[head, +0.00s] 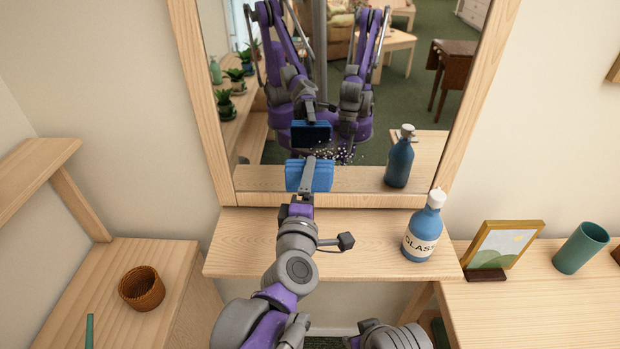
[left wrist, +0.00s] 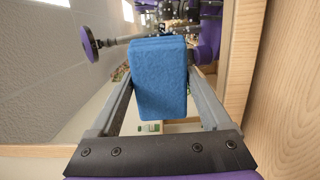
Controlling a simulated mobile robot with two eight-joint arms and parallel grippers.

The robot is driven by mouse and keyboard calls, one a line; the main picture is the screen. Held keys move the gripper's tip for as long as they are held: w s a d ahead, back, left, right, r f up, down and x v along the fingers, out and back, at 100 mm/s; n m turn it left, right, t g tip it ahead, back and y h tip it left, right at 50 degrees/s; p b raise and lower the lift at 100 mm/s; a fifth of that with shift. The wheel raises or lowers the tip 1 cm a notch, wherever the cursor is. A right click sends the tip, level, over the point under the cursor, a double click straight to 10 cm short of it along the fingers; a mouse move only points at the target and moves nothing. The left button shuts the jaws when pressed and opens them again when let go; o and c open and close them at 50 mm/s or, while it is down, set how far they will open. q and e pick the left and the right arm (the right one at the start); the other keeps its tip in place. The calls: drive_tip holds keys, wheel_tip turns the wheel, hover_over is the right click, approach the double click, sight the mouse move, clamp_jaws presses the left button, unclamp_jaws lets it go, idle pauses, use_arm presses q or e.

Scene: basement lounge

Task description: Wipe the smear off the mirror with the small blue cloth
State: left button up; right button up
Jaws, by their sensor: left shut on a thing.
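The mirror (head: 400,85) stands upright in a light wooden frame. A speckled pale smear (head: 341,154) shows low on its glass, just above and right of the cloth. My left gripper (head: 307,187) is shut on the small blue cloth (head: 316,172), a folded pad, in front of the lower glass. The cloth's reflection shows above it with a gap, so it looks apart from the mirror. In the left wrist view the cloth (left wrist: 160,85) sits between both fingers and hides part of the view ahead. My right gripper is seen only as a reflection.
A blue bottle (head: 424,232) labelled as glass cleaner stands on the shelf (head: 350,262) below the mirror, right of my left arm. A picture frame (head: 503,247) and a green cup (head: 581,248) stand further right. A woven basket (head: 142,288) sits at left.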

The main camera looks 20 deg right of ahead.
use_arm(q)
drive_tip(key=shift+s, duration=0.1)
drive_tip(key=v, duration=0.2)
drive_tip(key=shift+s, duration=0.45)
idle(0.3)
drive_tip(key=shift+w+d+r+p, duration=0.25)
drive_tip(key=shift+w+d+r, duration=0.05)
drive_tip(key=shift+w, duration=0.7)
drive_tip(key=shift+w+d+r+p, duration=0.2)
drive_tip(key=shift+w+d+r, duration=0.1)
drive_tip(key=shift+w, duration=0.7)
drive_tip(key=shift+w+d+r+p, duration=0.25)
drive_tip(key=shift+w+r, duration=0.05)
drive_tip(key=shift+w, duration=0.7)
drive_tip(key=shift+w+d, duration=0.15)
drive_tip(key=shift+w, duration=0.3)
drive_tip(key=shift+x, duration=1)
